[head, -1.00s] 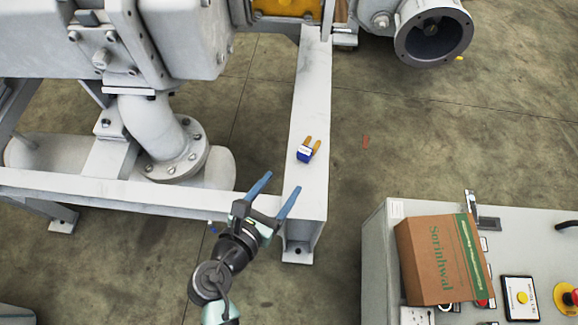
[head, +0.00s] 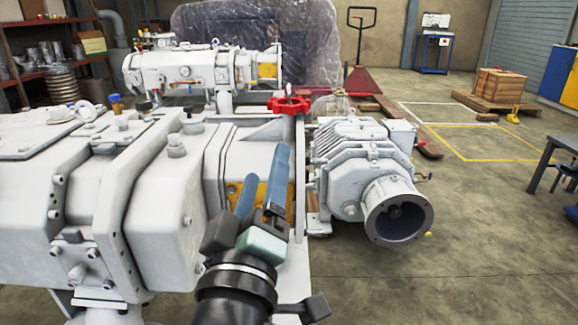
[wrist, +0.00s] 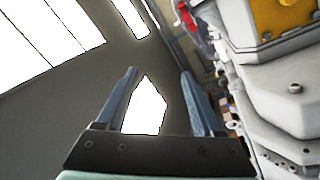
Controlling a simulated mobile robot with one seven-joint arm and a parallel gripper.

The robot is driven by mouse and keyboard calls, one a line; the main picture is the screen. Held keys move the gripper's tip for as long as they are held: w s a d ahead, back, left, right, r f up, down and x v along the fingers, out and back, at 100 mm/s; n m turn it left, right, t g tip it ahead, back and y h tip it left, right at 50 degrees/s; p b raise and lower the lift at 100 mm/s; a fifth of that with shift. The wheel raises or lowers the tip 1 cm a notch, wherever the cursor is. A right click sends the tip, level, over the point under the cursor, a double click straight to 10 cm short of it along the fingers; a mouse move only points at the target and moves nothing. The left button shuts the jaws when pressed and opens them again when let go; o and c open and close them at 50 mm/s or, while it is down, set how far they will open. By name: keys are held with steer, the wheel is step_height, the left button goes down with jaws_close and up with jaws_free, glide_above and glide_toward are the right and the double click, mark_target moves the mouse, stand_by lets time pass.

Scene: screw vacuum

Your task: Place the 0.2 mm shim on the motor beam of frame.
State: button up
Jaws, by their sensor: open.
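My gripper (head: 265,166) is raised in front of the white machine in the head view, its two blue fingers pointing up. The fingers stand apart with nothing between them. The wrist view also shows my gripper (wrist: 158,74) open and empty, with bright windows behind it. Part of the white frame's beam (head: 296,268) shows low in the head view, to the right of my wrist. I see no shim in either present view. The part of the beam where a small blue piece with two orange prongs lay earlier is out of view or hidden.
The big white pump body (head: 150,190) fills the left, close to my gripper. A grey motor-like unit (head: 360,165) with a round open flange (head: 398,212) stands to the right. A red valve handle (head: 289,104) is behind. Open floor (head: 490,230) lies to the right.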

steer(key=s+d+r+m+t+y, duration=0.1)
steer(key=s+r+m+t, duration=0.2)
steer(key=r, duration=0.8)
steer(key=s+d+r+m+t+y, duration=0.1)
steer(key=s+r+m+t, duration=0.3)
steer(key=r, duration=0.7)
steer(key=s+d+m, duration=0.1)
steer(key=s+m, duration=0.1)
steer(key=s, duration=0.2)
steer(key=shift+s, duration=0.3)
